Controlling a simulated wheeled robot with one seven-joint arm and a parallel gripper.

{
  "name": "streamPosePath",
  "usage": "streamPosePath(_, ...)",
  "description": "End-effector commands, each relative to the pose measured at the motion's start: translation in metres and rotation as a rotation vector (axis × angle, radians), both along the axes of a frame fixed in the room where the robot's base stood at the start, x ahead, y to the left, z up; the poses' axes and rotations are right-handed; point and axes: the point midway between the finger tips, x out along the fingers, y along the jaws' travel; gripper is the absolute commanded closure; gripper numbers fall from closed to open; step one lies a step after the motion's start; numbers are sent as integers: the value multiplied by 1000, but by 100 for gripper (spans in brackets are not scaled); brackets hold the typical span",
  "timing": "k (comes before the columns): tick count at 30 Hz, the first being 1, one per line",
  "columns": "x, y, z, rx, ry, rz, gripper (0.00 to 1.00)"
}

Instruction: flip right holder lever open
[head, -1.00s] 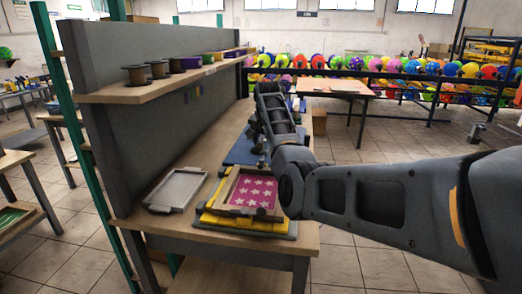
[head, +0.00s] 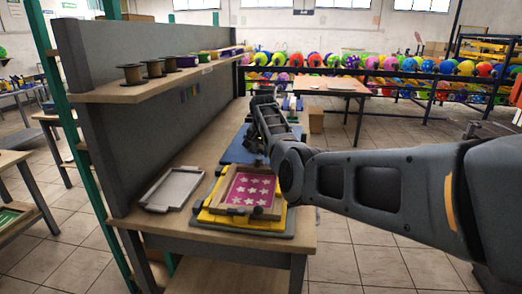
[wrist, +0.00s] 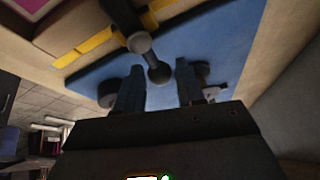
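In the wrist view, my gripper (wrist: 158,85) has its two dark fingers apart over a blue board. A dark lever with a round knob (wrist: 158,73) points toward the gap between the fingertips; I cannot tell whether they touch it. A second round dark knob (wrist: 139,42) is just beyond. Whether this is the right holder's lever is unclear. In the head view, the blue board (head: 238,153) lies on the bench behind the yellow board (head: 208,215), which carries a wooden frame with a pink star-patterned panel (head: 248,189). My arm hides the gripper and lever there.
The bench (head: 190,150) has a tall grey back panel (head: 100,110) and a shelf with spools (head: 132,74) on its left. A grey tray (head: 172,188) lies left of the frame. Tiled floor is free at right.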

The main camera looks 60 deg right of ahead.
Motion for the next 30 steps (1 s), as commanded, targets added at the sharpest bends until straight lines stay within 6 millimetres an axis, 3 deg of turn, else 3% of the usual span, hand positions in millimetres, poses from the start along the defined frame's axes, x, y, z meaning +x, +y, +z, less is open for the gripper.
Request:
streamPosePath(12,0,0,0,0,0,0,100)
streamPosePath(22,2,1,0,1,-1,54,100)
streamPosePath(30,8,4,0,1,0,234,100)
